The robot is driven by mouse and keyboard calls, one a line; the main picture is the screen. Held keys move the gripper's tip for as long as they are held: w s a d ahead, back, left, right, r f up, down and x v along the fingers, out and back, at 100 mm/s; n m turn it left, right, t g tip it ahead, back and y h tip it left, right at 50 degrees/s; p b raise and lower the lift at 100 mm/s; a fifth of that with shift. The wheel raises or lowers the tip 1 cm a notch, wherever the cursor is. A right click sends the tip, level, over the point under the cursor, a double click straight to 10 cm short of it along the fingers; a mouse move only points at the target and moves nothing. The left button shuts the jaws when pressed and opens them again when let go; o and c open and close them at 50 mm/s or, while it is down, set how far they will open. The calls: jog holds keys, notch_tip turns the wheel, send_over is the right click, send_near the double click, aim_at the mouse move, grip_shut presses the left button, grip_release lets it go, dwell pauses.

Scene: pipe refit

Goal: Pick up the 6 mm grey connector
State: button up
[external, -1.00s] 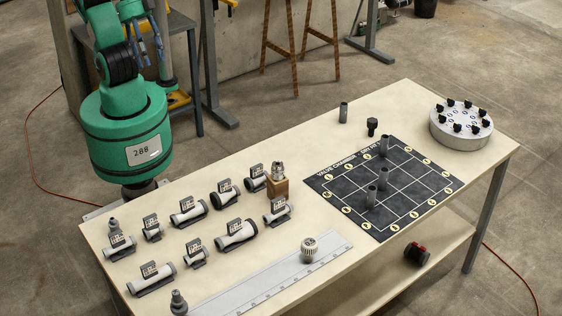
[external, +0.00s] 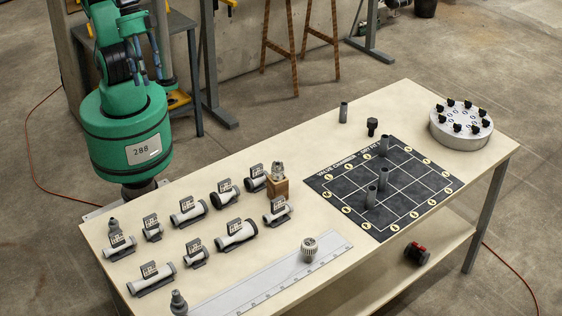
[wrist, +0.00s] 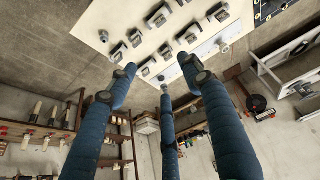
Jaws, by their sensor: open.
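Several grey pipe connectors are in the external view, and I cannot tell by size which one is 6 mm. Plain grey cylinders stand upright at the back of the table (external: 343,112) and on the dark valve chamber mat, such as one grey cylinder (external: 383,178). Stepped grey fittings stand at the table's left end (external: 113,226) and near its front edge (external: 179,302). My gripper (wrist: 160,78) shows in the wrist view with its blue fingers spread and nothing between them. The tabletop (wrist: 105,22) lies beyond the fingertips, well apart from them.
White pipe pieces with printed tags lie in two rows on the left half. A wooden block (external: 278,188) holds a metal fitting. A round grey base (external: 460,131) with black knobs stands far right.

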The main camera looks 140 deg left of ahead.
jog(key=w+d+f+n+g, duration=0.1)
jog(key=w+d+f+g, duration=0.1)
jog(key=w+d+f, duration=0.4)
jog(key=n+g+p, duration=0.2)
jog(key=n+g, duration=0.1)
send_over(111, 218)
notch_tip(111, 218, down, 24)
jog(key=shift+w+f, duration=0.25)
jog(key=shift+a+f, duration=0.15)
jog(key=shift+f+b, duration=0.75)
jog(key=shift+f, duration=3.4)
jog(key=shift+f, duration=0.1)
jog(key=shift+s+f+b, duration=0.15)
jog(key=shift+f+b, duration=0.4)
jog(key=shift+f, duration=2)
